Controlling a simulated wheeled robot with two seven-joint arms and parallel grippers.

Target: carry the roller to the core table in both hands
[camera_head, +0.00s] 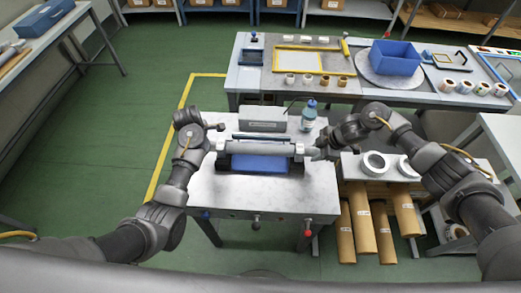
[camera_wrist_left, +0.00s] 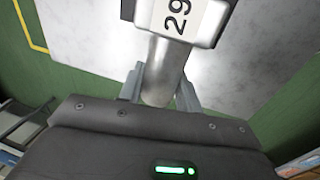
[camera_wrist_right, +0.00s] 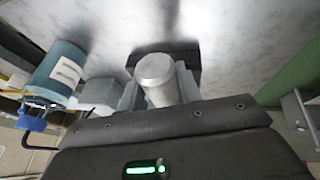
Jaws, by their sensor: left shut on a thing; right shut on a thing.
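The roller (camera_head: 262,149) is a grey cylinder lying level across the near metal table (camera_head: 230,195), above a dark stand with a blue pad (camera_head: 260,164). I cannot tell whether it touches the stand. My left gripper (camera_head: 214,144) is shut on its left end; the left wrist view shows the fingers (camera_wrist_left: 158,92) around a grey shaft (camera_wrist_left: 165,62) beside a block marked "29" (camera_wrist_left: 178,18). My right gripper (camera_head: 317,151) is shut on its right end; in the right wrist view the fingers (camera_wrist_right: 160,90) flank the shaft end (camera_wrist_right: 155,70).
A blue bottle (camera_head: 309,113) and a grey box (camera_head: 262,119) stand behind the roller. A long back table (camera_head: 236,82) holds a blue bin (camera_head: 394,57) and several small cores. A low rack at right has white rings (camera_head: 374,163) and brown tubes (camera_head: 361,220). Green floor is open at left.

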